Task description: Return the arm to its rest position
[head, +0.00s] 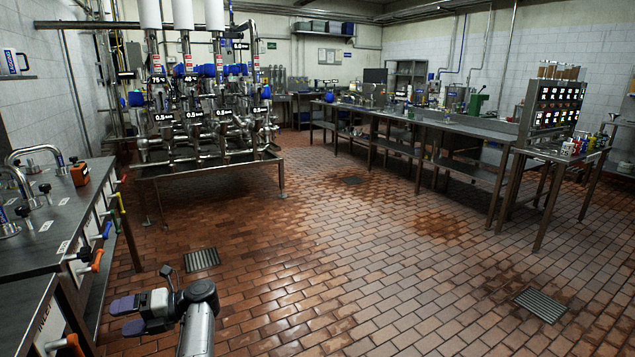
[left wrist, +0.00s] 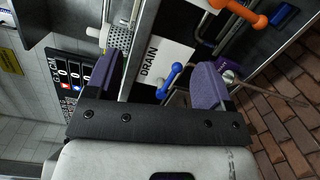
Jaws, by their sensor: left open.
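My left gripper (head: 125,316) is at the lower left of the head view, low over the tiled floor and to the right of the steel bench. Its two purple fingers are apart with nothing between them. In the left wrist view the open gripper (left wrist: 154,72) points towards a white DRAIN label (left wrist: 155,60) and a blue valve handle (left wrist: 168,80), both beyond the fingers. I see no contact with the handle. My left forearm enters from the bottom edge. My right arm and gripper are not in view.
The steel bench (head: 40,232) has coloured handles along its edge, including an orange handle (head: 96,262) near my gripper. A valve and pipe rack (head: 205,165) stands behind. A long worktable (head: 435,125) runs along the right. The tiled floor (head: 330,270) between is open.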

